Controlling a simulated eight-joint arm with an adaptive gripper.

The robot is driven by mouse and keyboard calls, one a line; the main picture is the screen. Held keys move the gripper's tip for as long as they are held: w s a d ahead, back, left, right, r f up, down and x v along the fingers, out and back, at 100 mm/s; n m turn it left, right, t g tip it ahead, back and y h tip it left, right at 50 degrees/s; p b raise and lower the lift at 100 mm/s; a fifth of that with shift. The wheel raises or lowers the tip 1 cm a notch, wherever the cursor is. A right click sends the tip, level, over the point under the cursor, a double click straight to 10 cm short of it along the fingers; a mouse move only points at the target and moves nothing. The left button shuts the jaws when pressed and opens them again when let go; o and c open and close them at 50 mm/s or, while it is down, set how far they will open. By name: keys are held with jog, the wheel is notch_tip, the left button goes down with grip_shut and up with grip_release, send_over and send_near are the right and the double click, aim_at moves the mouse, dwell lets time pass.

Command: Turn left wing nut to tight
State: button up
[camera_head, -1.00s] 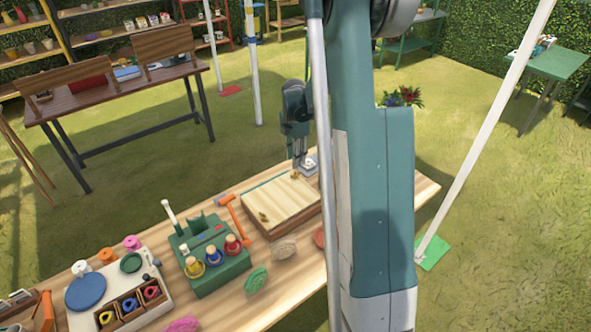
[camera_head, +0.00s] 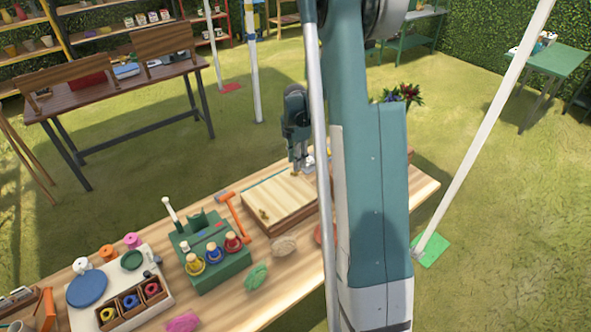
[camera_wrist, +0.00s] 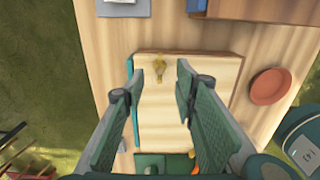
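The wooden flower press (camera_head: 284,200) lies flat on the long table, and it also fills the middle of the wrist view (camera_wrist: 160,120). One brass wing nut (camera_head: 264,214) is near the press's left end in the head view. Another brass wing nut (camera_head: 295,174) is at its far end, just below my gripper (camera_head: 301,163). In the wrist view my gripper (camera_wrist: 157,72) is open and empty, with this far wing nut (camera_wrist: 159,69) between its fingertips in the picture. A small brass patch shows beside the right finger, partly hidden; I cannot tell what it is.
White poles rise around the table. My arm hides part of the table's right side.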

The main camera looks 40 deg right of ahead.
jog(key=shift+f, duration=2.55)
jog(key=c, duration=0.9)
